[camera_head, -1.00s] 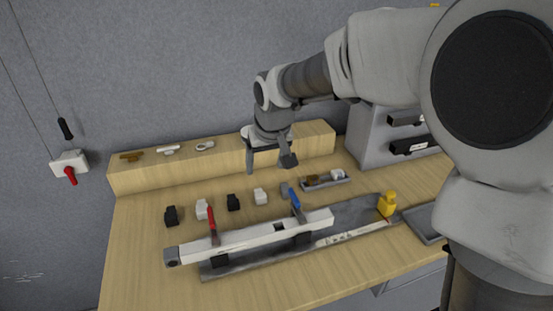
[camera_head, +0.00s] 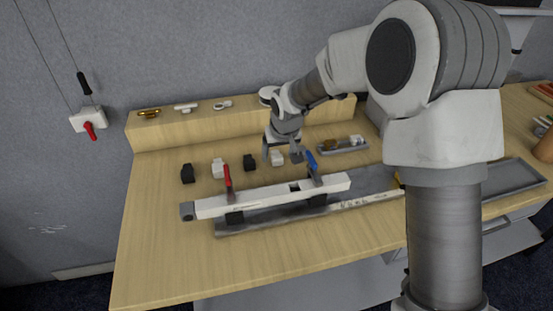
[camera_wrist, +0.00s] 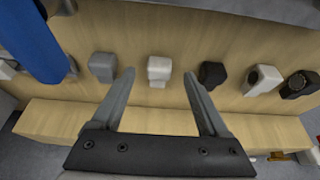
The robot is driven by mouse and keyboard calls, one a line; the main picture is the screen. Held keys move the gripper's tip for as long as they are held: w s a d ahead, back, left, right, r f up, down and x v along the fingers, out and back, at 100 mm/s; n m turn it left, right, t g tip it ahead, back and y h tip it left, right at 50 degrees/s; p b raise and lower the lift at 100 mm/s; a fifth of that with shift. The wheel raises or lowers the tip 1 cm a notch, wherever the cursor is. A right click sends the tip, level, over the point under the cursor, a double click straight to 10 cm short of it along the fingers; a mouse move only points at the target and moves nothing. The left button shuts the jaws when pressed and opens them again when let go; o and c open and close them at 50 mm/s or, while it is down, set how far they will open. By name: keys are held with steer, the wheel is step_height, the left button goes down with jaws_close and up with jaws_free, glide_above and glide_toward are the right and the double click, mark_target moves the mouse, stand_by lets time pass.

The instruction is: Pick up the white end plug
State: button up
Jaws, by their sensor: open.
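Two white plugs stand in a row of small blocks on the wooden table. One white plug (camera_head: 277,159) is under my gripper (camera_head: 282,155); the other white plug (camera_head: 218,169) is further left, between two black ones. In the wrist view my gripper (camera_wrist: 159,75) is open and empty, with the nearer white plug (camera_wrist: 159,70) framed between its fingertips. The plug looks apart from both fingers; the height gap is hard to judge. I cannot tell from looks alone which is the end plug.
A grey block (camera_wrist: 102,66) and a black block (camera_wrist: 212,74) flank the nearer white plug. A white bar (camera_head: 265,197) with red (camera_head: 228,177) and blue (camera_head: 311,160) clamp handles lies in front. A raised wooden ledge (camera_head: 220,126) runs behind.

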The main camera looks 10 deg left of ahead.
mark_target(276, 157)
steer(key=shift+x, duration=1.35)
jaws_close()
